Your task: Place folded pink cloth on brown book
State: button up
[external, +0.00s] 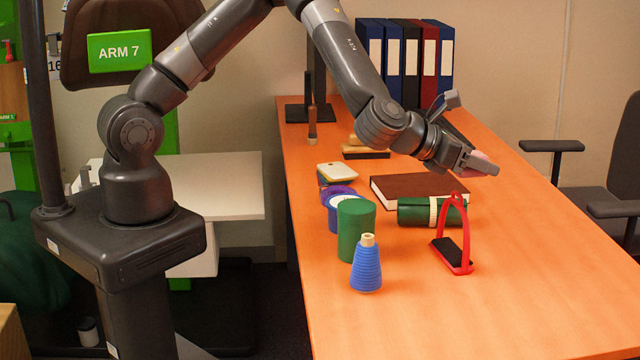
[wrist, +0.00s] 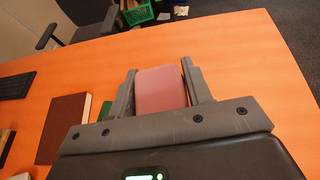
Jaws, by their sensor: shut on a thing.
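The folded pink cloth (wrist: 160,90) is held between the two fingers of my gripper (wrist: 160,92) in the wrist view. In the external view the cloth (external: 478,162) shows as a small pink patch, mostly hidden by my gripper (external: 478,166), which is shut on it above the table. The brown book (external: 408,188) lies flat on the orange table, to the left of and below my gripper in that view. The book (wrist: 65,127) also shows at the left in the wrist view, apart from the cloth. Its top looks bare.
A green roll with a pale band (external: 430,211) lies in front of the book. A red stirrup (external: 456,235) stands beside it. A green cylinder (external: 356,228) and a blue cone (external: 367,266) stand at the front left. Binders (external: 405,62) line the back. The table's right side is clear.

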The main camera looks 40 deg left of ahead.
jog(key=w+a+n+t+y, duration=0.1)
jog(key=w+a+n+y, duration=0.1)
jog(key=w+a, duration=0.55)
jog(key=w+a+n+t+y, duration=0.1)
jog(key=w+a, duration=0.3)
jog(key=a, duration=0.7)
send_over(415, 188)
jog(key=shift+n, duration=0.3)
notch_tip(415, 188, down, 12)
jog(key=shift+f, duration=1.95)
jog(key=shift+f, duration=0.1)
jog(key=o, duration=1)
